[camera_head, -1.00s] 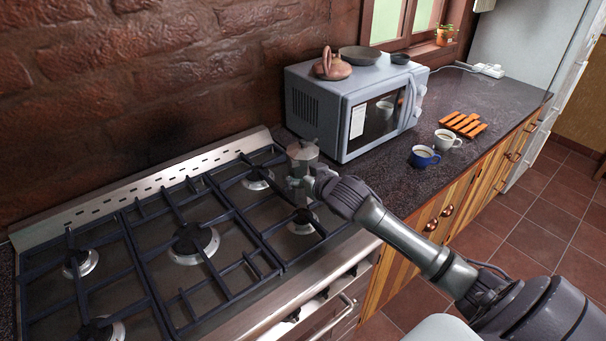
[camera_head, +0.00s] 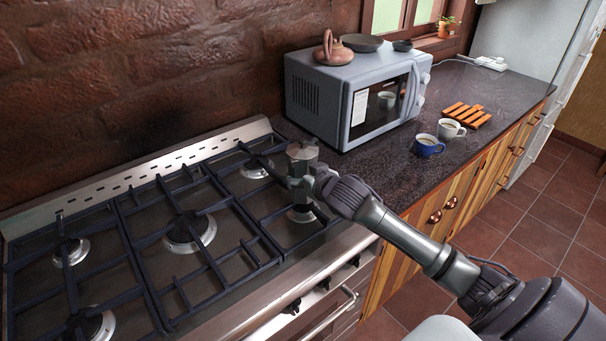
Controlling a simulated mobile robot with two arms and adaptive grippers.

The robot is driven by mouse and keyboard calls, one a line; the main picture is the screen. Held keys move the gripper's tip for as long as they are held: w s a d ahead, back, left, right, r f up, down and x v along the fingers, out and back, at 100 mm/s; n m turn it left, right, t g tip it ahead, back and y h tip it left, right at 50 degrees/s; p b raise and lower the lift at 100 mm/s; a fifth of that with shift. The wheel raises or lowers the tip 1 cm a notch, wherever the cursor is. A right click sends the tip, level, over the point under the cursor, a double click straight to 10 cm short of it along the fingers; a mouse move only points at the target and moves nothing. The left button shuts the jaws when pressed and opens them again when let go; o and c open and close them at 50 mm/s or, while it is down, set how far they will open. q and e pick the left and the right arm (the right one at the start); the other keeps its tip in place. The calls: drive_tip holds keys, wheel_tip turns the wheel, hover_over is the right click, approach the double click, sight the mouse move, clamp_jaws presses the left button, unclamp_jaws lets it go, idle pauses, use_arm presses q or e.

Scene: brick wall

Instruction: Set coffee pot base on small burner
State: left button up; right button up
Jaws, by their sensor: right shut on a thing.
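The coffee pot base (camera_head: 300,152), a small grey metal faceted vessel, is at the right end of the stove. My right gripper (camera_head: 303,178) is shut on it, coming in from the right. The pot looks upright, above or at the grates near the right-hand burners; I cannot tell if its bottom touches. The front right small burner (camera_head: 300,215) lies just below the gripper, partly hidden by it. The rear right burner (camera_head: 254,171) shows behind and left of the pot. My left gripper is not in view.
The stove's black grates (camera_head: 215,262) and large middle burner (camera_head: 190,232) are bare. A microwave (camera_head: 350,95) stands close behind and right of the pot. Blue (camera_head: 429,146) and white (camera_head: 451,130) cups and an orange slatted trivet (camera_head: 468,116) are on the dark counter.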

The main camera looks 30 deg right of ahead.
drive_tip(key=shift+f, duration=0.5)
drive_tip(key=o, duration=1.3)
drive_tip(key=shift+s+f, duration=0.1)
drive_tip(key=shift+f, duration=0.05)
drive_tip(key=v, duration=1.2)
